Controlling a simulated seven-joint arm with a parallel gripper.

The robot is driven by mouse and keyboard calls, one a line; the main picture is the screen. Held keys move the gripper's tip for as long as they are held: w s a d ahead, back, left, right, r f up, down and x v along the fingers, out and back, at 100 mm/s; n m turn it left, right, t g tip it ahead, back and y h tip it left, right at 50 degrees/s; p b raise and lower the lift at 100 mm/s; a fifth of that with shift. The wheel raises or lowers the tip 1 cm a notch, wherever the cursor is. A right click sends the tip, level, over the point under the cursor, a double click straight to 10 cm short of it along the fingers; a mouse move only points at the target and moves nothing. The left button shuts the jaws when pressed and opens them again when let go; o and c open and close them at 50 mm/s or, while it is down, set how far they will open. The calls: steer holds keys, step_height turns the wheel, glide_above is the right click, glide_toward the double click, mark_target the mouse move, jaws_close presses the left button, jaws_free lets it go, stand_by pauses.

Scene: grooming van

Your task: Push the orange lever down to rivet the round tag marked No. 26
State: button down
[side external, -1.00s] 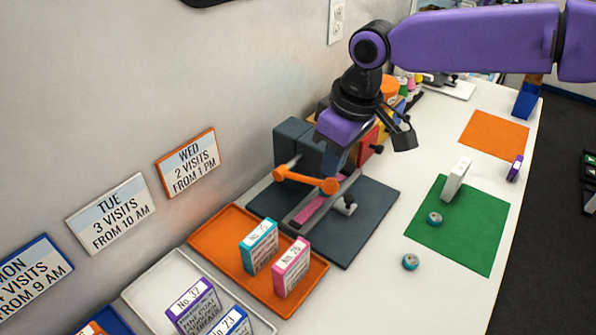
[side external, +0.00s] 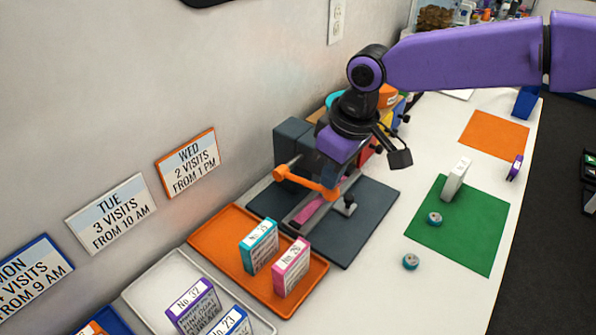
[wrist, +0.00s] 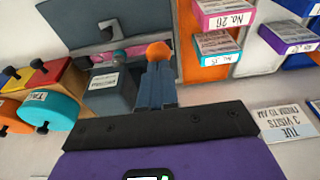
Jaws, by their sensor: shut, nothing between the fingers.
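The orange lever (side external: 305,180) is on the riveting press, whose dark grey base (side external: 374,215) lies on the table by the wall. Its bar slopes slightly down to the right, toward my gripper (side external: 328,180). My gripper is shut and empty, pointing down at the lever's free end. In the wrist view, the closed fingertips (wrist: 157,68) are right at the orange knob (wrist: 158,50); contact is hard to tell. A pink strip (side external: 309,212) shows in the press. A pink box marked No. 26 (side external: 291,268) stands on the orange tray. I cannot make out the round tag.
A teal box (side external: 258,246) stands beside the pink box on the orange tray (side external: 222,236). A white tray (side external: 152,284) holds purple and blue boxes. Right of the press, a green mat (side external: 480,225) holds a white block and a small teal roll. Coloured containers stand behind the press.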

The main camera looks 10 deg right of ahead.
steer(key=shift+f, duration=1.8)
step_height(320, 180, up, 13)
stand_by(1.3)
stand_by(0.5)
steer(key=s+d+f+n, duration=0.1)
steer(key=s+d+f, duration=0.2)
steer(key=s+d, duration=0.6)
steer(key=s+d+f+n+g, duration=0.1)
steer(key=s+d+f, duration=0.3)
steer(key=s+d, duration=0.5)
steer(key=s+d+f+n+h, duration=0.1)
steer(key=s+d+f, duration=0.2)
steer(key=s+d, duration=0.6)
steer(key=d, duration=0.9)
steer(key=shift+s+d+f+n, duration=0.25)
steer(key=shift+s+n, duration=0.05)
steer(key=c, duration=1.8)
jaws_free()
